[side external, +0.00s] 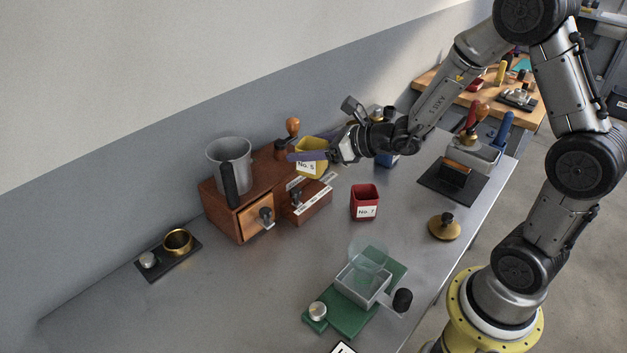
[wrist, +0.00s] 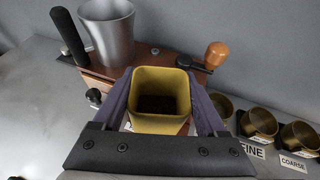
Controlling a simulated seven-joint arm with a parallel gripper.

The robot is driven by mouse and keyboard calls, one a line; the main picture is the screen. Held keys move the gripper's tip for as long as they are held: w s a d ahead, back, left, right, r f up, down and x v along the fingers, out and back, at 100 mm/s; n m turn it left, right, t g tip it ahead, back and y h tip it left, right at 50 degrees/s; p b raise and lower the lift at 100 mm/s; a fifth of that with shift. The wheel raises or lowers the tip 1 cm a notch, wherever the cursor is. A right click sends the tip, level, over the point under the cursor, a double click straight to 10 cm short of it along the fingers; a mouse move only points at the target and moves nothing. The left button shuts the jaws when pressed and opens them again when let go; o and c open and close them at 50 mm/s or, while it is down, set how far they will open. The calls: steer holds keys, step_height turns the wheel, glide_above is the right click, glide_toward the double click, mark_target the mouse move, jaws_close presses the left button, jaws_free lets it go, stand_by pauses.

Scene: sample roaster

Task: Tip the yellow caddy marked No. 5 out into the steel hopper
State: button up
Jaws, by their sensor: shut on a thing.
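The yellow caddy marked No. 5 (side external: 313,145) is held by my gripper (side external: 308,157), whose purple fingers press on its two sides. It looks about upright and off the table. In the wrist view the open yellow caddy (wrist: 160,122) shows dark contents low inside, between my gripper's fingers (wrist: 161,88). The steel hopper (side external: 229,156), a wide open steel vessel with a black handle beside it, stands on the wooden box at the left of the caddy, apart from it. The hopper also shows at the upper left of the wrist view (wrist: 108,33). The inside of its bottom is hidden.
The wooden box (side external: 243,221) has a drawer and a knobbed crank (side external: 292,127). A red caddy marked No. 7 (side external: 364,202) stands at the right. A green scale (side external: 374,305) is in front. Brass cups (wrist: 258,121) sit right in the wrist view. The left front tabletop is bare.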

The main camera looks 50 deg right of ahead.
steer(key=w+a+r+n+y, duration=0.1)
steer(key=w+a+r, duration=0.1)
steer(key=w+r, duration=0.25)
steer(key=w+a+r, duration=0.3)
steer(key=r, duration=0.3)
steer(key=w+a+r, duration=0.2)
steer(key=a+r, duration=0.4)
steer(key=a, duration=0.5)
steer(key=shift+w+h, duration=0.3)
steer(key=shift+w, duration=0.1)
steer(key=shift+m, duration=0.3)
step_height(320, 180, down, 8)
steer(key=w+d+m+t+y, duration=0.1)
steer(key=m+y, duration=0.7)
steer(key=m, duration=1.1)
steer(key=shift+d+r+t, duration=0.15)
steer(key=shift+d+t, duration=0.65)
steer(key=shift+d, duration=0.15)
steer(key=shift+r, duration=0.1)
